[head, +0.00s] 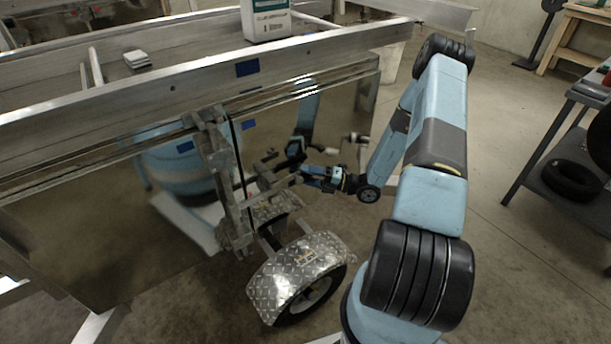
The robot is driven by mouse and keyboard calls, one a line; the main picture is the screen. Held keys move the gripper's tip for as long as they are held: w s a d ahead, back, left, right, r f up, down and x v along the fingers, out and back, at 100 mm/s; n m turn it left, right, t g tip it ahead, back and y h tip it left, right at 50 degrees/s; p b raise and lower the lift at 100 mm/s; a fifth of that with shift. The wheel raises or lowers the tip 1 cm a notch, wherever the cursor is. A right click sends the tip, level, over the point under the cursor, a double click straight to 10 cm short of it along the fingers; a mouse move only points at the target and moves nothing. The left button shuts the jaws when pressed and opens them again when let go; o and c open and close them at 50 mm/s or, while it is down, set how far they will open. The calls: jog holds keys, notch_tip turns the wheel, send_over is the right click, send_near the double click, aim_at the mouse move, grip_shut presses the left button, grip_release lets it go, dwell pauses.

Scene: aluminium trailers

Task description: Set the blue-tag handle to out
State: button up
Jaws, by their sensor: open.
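A blue tag (247,67) is on the trailer's upper aluminium rail. Smaller blue patches show lower on the shiny side panel; I cannot tell whether they are tags or reflections. A grey metal latch assembly (215,150) stands upright against the panel. A grey bar (276,187) reaches from it towards my gripper; I cannot tell for sure that it is the blue-tag handle. My gripper (308,174) is open beside the panel, right of the latch, near the bar's right end. Whether they touch is too small to tell. The panel mirrors my arm.
A diamond-plate fender (297,270) over a wheel juts out below the latch. A white container (266,20) and a small pale stack (137,59) sit on top of the trailer. A grey shelf (566,186) with tyres stands at right. Open floor lies between.

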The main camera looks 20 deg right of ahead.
jog(key=shift+w+a, duration=0.2)
jog(key=shift+a, duration=0.15)
grip_shut()
dwell(0.4)
